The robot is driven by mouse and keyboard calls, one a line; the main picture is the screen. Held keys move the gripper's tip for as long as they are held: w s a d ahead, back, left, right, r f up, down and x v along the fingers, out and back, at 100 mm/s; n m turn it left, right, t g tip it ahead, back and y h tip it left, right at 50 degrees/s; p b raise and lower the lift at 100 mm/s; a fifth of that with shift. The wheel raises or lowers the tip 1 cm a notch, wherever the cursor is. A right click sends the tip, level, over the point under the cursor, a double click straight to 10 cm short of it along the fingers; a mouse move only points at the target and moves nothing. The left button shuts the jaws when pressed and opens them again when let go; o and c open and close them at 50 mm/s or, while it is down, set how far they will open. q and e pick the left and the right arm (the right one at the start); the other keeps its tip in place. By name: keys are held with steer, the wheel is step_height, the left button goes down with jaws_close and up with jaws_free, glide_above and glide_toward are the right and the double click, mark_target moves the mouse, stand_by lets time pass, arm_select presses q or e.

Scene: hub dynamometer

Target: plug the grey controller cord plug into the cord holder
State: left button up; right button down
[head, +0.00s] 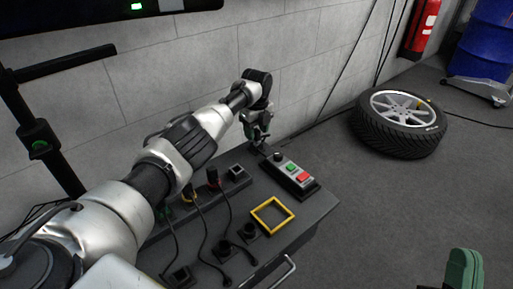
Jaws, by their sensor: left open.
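The grey controller (293,172), a box with a green and a red button, sits at the far right end of the dark bench top. My left gripper (261,142) is open and points down just beyond the controller's far left corner. I cannot make out the grey cord plug near its small fingertips. Several small black sockets stand on the bench, one at the back (238,173) and others at the front (248,231); I cannot tell which is the cord holder.
A yellow square frame (256,224) lies flat on the bench (318,206). A grey wall stands behind. A tyre (399,124) lies on the open floor at right.

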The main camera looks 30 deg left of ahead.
arm_select(q)
step_height(320, 180, up, 5)
steer(key=shift+f+p, duration=0.15)
steer(key=shift+p, duration=0.65)
step_height(320, 180, up, 4)
steer(key=shift+f+p, duration=0.15)
steer(key=shift+p, duration=0.5)
steer(key=shift+r, duration=0.45)
arm_select(e)
step_height(320, 180, down, 9)
steer(key=w+d+g+h, duration=0.1)
steer(key=w+g+h, duration=0.1)
steer(key=g, duration=0.6)
steer(key=shift+f+g+h, duration=0.15)
steer(key=shift+g+h, duration=0.25)
